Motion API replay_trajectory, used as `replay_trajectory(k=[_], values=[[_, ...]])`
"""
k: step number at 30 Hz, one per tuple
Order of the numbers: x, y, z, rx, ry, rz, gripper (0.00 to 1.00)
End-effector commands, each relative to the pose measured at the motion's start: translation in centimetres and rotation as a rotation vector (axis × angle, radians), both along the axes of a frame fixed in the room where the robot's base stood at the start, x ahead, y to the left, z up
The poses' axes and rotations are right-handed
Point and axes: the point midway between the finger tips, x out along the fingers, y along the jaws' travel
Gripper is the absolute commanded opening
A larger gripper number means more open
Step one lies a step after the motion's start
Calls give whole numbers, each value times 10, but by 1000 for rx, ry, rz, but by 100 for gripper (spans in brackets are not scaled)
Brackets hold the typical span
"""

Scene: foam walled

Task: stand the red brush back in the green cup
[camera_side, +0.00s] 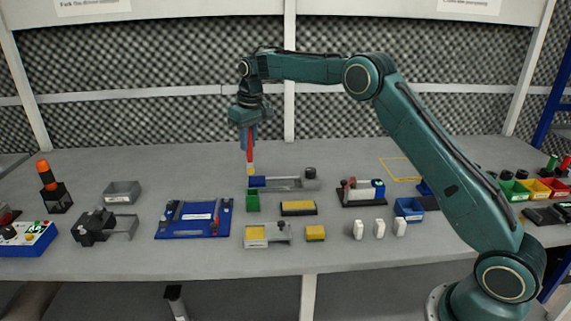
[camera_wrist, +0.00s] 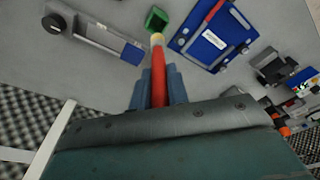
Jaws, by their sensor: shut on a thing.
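The red brush (camera_side: 250,150) hangs upright from my gripper (camera_side: 248,128), its pale tip pointing down. My gripper is shut on the brush's upper part. The green cup (camera_side: 252,201) stands on the bench below the brush, which is above the cup and apart from it in the side view. In the wrist view the red brush (camera_wrist: 158,72) runs between the blue fingers of my gripper (camera_wrist: 155,85), and its pale tip lies just beneath the green cup (camera_wrist: 156,20) in the picture. The cup's inside is hard to make out.
A blue tray (camera_side: 195,219) with a small red item lies left of the cup. A grey fixture (camera_side: 290,184) with a blue block and black knob lies close behind and right. A yellow-topped block (camera_side: 298,208) sits right of the cup. Bare bench lies further back.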

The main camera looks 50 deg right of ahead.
Motion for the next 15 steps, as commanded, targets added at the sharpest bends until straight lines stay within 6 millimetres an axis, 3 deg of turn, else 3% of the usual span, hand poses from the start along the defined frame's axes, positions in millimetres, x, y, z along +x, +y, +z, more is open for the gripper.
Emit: replay_trajectory(k=[15], values=[[0, 0, -31, 0, 2, 1, 0]])
